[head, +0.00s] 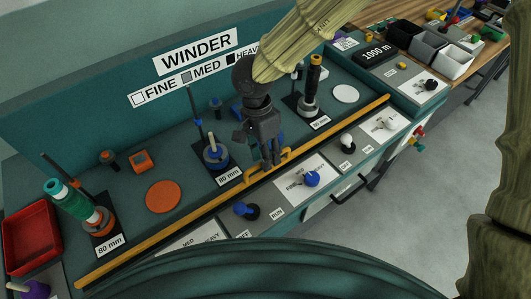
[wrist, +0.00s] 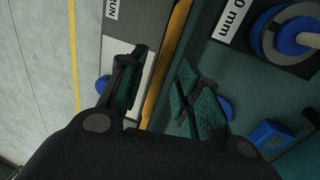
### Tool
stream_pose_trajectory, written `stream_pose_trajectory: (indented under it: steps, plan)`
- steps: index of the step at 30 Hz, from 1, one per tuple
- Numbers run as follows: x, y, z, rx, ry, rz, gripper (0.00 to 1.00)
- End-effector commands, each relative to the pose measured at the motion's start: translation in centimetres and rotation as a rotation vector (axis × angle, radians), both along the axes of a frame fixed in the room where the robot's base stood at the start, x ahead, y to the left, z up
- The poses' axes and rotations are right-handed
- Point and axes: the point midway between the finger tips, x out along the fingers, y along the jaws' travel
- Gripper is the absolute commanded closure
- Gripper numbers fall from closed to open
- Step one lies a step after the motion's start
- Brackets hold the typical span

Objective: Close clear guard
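A long yellow bar (head: 180,226) runs diagonally along the front of the teal winder bench, with a small yellow handle (head: 284,155) near its middle. I cannot make out any clear panel of the guard itself. My gripper (head: 267,160) points down at the bar, right beside the handle, and hides part of it. In the wrist view my gripper (wrist: 160,92) has its fingers apart, with the yellow bar (wrist: 168,62) showing between them. Nothing is held, and I cannot tell whether the fingers touch the bar.
Blue knobs (head: 312,179) sit in front. A red tray (head: 31,236) is at left, and bins (head: 455,62) are at right.

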Motion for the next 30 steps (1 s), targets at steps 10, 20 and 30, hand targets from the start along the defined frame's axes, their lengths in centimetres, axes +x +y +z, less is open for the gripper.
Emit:
stream_pose_trajectory:
  steps: [10,20,30]
  plan:
    - [0.0,0.0,-0.1,0.0,0.0,0.0,0.83]
    - [0.0,0.0,0.0,0.0,0.0,0.0,1.0]
    - [0.0,0.0,1.9,0.001,0.001,0.001,1.0]
